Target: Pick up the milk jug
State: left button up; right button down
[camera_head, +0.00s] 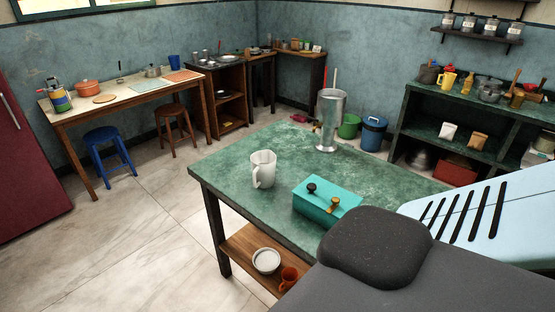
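A white jug (264,167) with a handle on its left side stands upright on the green-topped table (222,165), near its left part. It looks like the milk jug. Its contents cannot be made out. A tall metal vessel (330,122) stands at the table's back edge. A teal box (326,199) with a black knob and a brass-coloured knob sits to the right of the jug. Neither of my grippers shows in the head view, and nothing is touching the jug.
A large dark grey shape and a light blue slotted panel block the lower right and hide part of the table. A white bowl (266,260) and an orange-brown cup (289,277) sit on the lower shelf. The tabletop around the jug is clear.

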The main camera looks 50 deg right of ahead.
aim_at(262, 162)
jog(key=i+z, duration=0.35)
jog(key=i+j+z, duration=0.15)
jog(key=z, duration=0.15)
jog(key=i+j+z, duration=0.45)
jog(key=z, duration=0.3)
jog(key=i+j+z, duration=0.25)
jog(key=z, duration=0.15)
jog(key=i+j+z, duration=0.25)
jog(key=z, duration=0.15)
jog(key=i+j+z, duration=0.1)
jog(key=j+z, duration=0.2)
jog(key=z, duration=0.15)
jog(key=i+j+z, duration=0.1)
jog(key=j+z, duration=0.3)
jog(key=i+j+z, duration=0.1)
jog(key=j+z, duration=0.4)
jog(key=j, duration=0.15)
jog(key=k, duration=0.2)
jog(key=i+l, duration=0.15)
jog(key=i, duration=0.15)
jog(key=j, duration=0.15)
